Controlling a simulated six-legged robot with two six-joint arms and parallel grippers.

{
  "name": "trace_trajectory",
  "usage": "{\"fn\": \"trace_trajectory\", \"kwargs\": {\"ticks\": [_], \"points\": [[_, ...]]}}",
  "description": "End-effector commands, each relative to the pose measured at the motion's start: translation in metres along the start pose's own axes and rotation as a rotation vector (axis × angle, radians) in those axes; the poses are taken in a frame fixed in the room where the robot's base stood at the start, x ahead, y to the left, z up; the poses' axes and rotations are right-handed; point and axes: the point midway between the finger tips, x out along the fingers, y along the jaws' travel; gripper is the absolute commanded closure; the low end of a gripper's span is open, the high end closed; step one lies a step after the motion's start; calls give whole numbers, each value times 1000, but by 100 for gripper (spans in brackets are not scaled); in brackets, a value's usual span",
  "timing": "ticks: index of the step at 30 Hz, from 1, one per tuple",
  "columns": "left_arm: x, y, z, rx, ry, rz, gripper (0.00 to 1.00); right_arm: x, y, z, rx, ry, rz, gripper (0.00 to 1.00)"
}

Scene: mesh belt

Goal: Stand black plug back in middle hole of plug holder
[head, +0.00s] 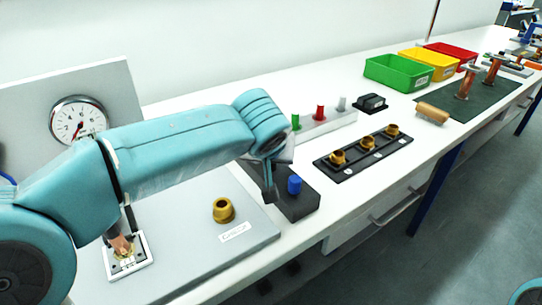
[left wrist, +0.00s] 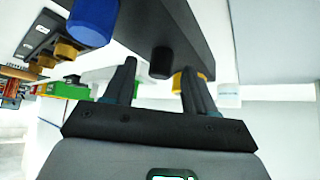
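The plug holder (head: 298,204) is a dark block at the middle of the bench, partly hidden by my left arm. A blue plug (head: 294,185) stands in its right end and also shows in the left wrist view (left wrist: 92,22). The black plug (left wrist: 162,62) shows against the holder's dark face in the left wrist view, between the fingertips of my left gripper (left wrist: 160,72). Light gaps show on both sides of it, so the fingers look open. I cannot tell how deep it sits. In the head view only a dark finger of this gripper (head: 269,190) shows. My right gripper is not visible.
A brass collar (head: 223,210) stands on the grey plate left of the holder. A black rack (head: 350,171) with brass collars lies to the right. Behind is a light strip (head: 318,128) with green, red and grey pegs. Green (head: 398,73), yellow and red bins stand farther back.

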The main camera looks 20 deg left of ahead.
Motion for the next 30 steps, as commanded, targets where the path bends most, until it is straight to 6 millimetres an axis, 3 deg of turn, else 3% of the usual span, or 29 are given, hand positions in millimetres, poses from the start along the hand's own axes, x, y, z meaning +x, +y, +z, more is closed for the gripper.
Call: {"fn": "trace_trajectory", "kwargs": {"ticks": [6,10,24,30], "points": [[-1,0,0,0,0,0,44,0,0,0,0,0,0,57],[-13,0,-1,0,2,1,44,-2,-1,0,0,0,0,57],[-130,1,-2,1,4,3,44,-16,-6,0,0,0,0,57],[-158,0,-1,0,2,1,44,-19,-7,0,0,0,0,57]]}}
